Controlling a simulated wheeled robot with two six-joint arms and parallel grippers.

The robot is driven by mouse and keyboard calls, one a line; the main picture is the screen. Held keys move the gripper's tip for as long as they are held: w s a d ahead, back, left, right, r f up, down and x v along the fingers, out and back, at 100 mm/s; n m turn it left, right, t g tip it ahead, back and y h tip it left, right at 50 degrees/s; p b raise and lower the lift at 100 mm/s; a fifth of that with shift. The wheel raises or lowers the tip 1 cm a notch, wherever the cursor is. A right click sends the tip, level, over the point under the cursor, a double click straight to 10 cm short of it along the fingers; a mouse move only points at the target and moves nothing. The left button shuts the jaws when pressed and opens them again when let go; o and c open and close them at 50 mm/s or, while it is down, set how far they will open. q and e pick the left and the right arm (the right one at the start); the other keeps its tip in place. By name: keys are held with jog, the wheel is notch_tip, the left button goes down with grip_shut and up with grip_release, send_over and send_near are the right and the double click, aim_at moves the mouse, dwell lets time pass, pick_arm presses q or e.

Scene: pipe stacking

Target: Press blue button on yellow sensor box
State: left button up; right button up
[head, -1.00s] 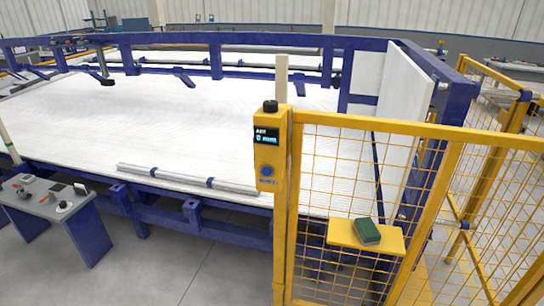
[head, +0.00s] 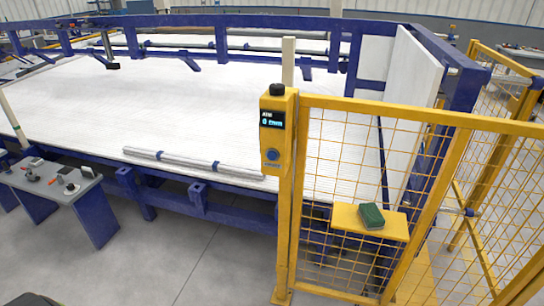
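The yellow sensor box (head: 278,133) is mounted at the top of the yellow fence post, a little right of the middle of the head view. It has a black knob on top and a small dark display that appears to read 0 mm. The round blue button (head: 272,154) is on its front face below the display. Neither of my grippers shows in the head view, and nothing touches the box or the button.
A yellow mesh fence (head: 420,190) runs right from the box. A yellow shelf (head: 345,216) holds a green sponge-like block (head: 372,216). A grey control desk (head: 60,186) stands at left. Pipes (head: 195,163) lie on the blue-framed white table (head: 200,100). The grey floor in front is open.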

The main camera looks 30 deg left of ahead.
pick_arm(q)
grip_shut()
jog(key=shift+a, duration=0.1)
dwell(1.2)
